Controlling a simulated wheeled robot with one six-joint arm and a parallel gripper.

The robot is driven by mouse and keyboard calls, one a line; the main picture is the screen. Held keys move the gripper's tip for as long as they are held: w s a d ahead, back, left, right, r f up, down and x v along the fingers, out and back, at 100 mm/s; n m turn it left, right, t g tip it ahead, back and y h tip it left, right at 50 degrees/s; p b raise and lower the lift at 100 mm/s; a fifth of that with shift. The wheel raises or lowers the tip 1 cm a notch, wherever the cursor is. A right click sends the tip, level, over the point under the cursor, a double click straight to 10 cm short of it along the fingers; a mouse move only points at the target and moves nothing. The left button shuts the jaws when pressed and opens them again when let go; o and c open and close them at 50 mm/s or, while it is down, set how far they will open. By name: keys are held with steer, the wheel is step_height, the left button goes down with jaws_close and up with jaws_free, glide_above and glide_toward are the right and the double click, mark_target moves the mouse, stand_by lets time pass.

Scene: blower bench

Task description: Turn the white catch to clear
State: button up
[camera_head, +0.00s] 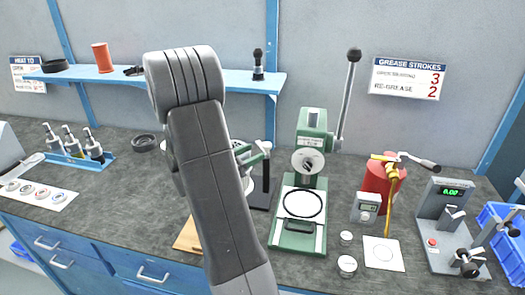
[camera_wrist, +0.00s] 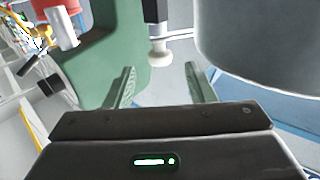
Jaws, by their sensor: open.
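A white knob-shaped part (camera_wrist: 160,50), which looks like the white catch, sits below a dark block in the wrist view. A thin pale rod runs to the right from it. My gripper (camera_wrist: 161,80) is open, with its two green fingers apart and nothing between their tips. The white part lies ahead of the gap, roughly centred; I cannot tell how far off. In the head view my arm covers the gripper and most of the bench device behind it. Only a green and white piece (camera_head: 256,153) and a dark stand (camera_head: 263,185) show there.
A green body (camera_wrist: 118,45) is close on the left in the wrist view, and a large grey rounded body (camera_wrist: 262,45) on the right. In the head view, a green press (camera_head: 311,150) with a raised lever stands right of my arm. A blue shelf (camera_head: 225,82) crosses the wall.

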steer(key=v, duration=0.7)
steer(key=shift+b, duration=0.35)
